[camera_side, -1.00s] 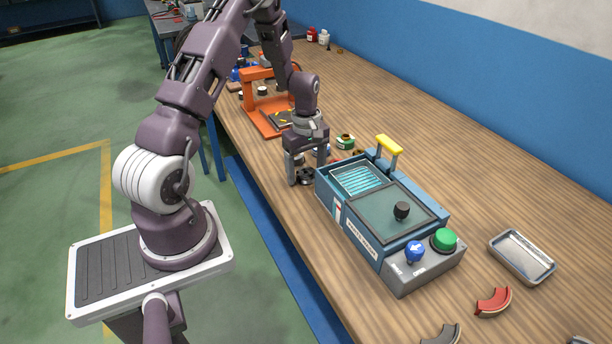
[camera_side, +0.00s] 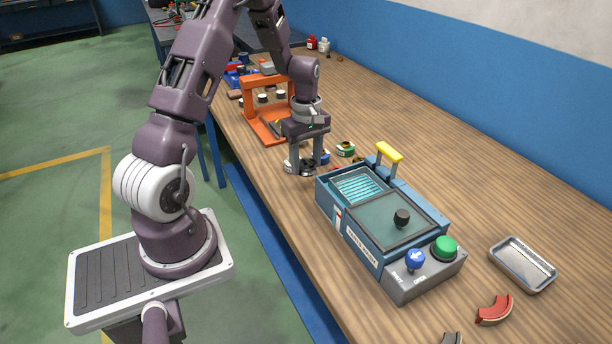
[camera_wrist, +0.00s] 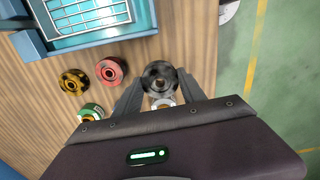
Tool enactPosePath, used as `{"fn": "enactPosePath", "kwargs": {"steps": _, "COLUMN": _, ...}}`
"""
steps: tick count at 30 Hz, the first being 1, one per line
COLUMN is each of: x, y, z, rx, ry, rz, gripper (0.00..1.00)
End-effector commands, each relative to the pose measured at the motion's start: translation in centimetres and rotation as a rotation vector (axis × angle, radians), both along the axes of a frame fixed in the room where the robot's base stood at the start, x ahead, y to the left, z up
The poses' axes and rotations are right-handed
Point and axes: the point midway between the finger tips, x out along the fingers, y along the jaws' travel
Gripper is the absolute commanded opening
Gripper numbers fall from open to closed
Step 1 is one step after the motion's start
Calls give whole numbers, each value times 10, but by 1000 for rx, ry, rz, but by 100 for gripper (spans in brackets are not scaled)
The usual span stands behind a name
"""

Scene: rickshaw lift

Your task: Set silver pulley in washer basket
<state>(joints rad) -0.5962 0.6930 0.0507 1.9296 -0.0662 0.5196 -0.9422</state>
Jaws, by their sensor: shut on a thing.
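My gripper (camera_side: 306,167) is shut on a dark grey-black pulley (camera_wrist: 160,77), held between the fingertips beside the washer; it also shows in the side view (camera_side: 309,165). A pale, silvery round part (camera_wrist: 163,103) shows just behind the dark pulley in the wrist view, partly hidden by my gripper. The washer (camera_side: 351,246) is a blue box with its wire basket (camera_side: 359,184) in the uncovered far compartment. The basket also shows at the top of the wrist view (camera_wrist: 88,14). I see nothing in the basket.
Red (camera_wrist: 111,70), gold-black (camera_wrist: 73,81) and green (camera_wrist: 90,112) pulleys stand near the washer. A yellow handle (camera_side: 389,152) rises beside the basket. A dark-knobbed cover (camera_side: 385,222) lies over the near compartment. An orange frame (camera_side: 268,105) stands behind my gripper.

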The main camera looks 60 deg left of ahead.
Motion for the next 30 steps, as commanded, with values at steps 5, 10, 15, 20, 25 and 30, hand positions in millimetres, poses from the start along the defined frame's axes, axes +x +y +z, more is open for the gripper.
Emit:
{"fn": "enactPosePath", "kwargs": {"steps": 5, "x": 1, "y": 0, "z": 38, "rx": 3, "ry": -3, "rz": -1, "gripper": 0}}
{"fn": "enactPosePath", "kwargs": {"steps": 10, "x": 25, "y": -31, "z": 57, "rx": 1, "ry": -2, "rz": -9, "gripper": 0}}
{"fn": "enactPosePath", "kwargs": {"steps": 15, "x": 57, "y": -87, "z": 71, "rx": 1, "ry": -2, "rz": -10, "gripper": 0}}
{"fn": "enactPosePath", "kwargs": {"steps": 20, "x": 72, "y": -126, "z": 81, "rx": 1, "ry": -1, "rz": -5, "gripper": 0}}
{"fn": "enactPosePath", "kwargs": {"steps": 25, "x": 73, "y": -133, "z": 74, "rx": 0, "ry": 3, "rz": 0, "gripper": 0}}
{"fn": "enactPosePath", "kwargs": {"steps": 30, "x": 73, "y": -132, "z": 52, "rx": -1, "ry": 4, "rz": 1, "gripper": 0}}
